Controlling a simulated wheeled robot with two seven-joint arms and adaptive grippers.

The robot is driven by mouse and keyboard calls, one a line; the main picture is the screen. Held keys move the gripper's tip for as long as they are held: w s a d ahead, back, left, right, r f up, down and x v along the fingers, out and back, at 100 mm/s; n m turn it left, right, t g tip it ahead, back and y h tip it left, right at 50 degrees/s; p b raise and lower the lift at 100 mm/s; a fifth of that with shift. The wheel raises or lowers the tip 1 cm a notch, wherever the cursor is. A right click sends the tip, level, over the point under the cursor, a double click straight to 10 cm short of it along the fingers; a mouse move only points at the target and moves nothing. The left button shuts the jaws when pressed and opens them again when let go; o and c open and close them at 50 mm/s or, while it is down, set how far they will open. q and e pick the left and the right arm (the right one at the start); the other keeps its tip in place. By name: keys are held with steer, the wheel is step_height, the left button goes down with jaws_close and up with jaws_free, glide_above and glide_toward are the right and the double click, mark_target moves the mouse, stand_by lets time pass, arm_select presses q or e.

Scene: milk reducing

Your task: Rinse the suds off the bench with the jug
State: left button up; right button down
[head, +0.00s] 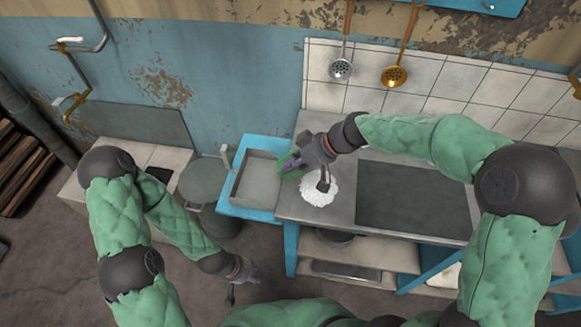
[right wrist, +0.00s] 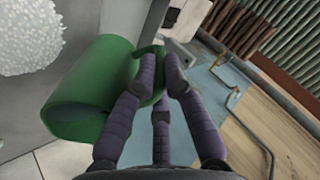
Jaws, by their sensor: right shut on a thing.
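The suds are a white foamy patch (head: 318,190) on the grey metal bench (head: 296,207), near its left end. They also show at the upper left of the right wrist view (right wrist: 32,38). The jug (head: 289,165) is green. My right gripper (head: 298,163) is shut on it, beside the suds toward the sink. In the right wrist view the fingers close at the jug's handle, and the jug's body (right wrist: 88,92) lies across the left side.
A blue-framed sink (head: 257,180) adjoins the bench on the left. A dark panel (head: 410,198) covers the bench's middle. A grey-green round bin (head: 204,182) stands left of the sink. A skimmer (head: 341,69) and a brass ladle (head: 395,76) hang on the tiled wall.

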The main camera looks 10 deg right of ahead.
steer(key=shift+s+d+t+y+b, duration=0.15)
steer(key=shift+d+y+b, duration=0.45)
steer(key=shift+b, duration=1.6)
steer(key=shift+d+t+y+b, duration=0.25)
steer(key=shift+y+b, duration=0.65)
steer(key=shift+b, duration=1.25)
steer(key=shift+r, duration=0.1)
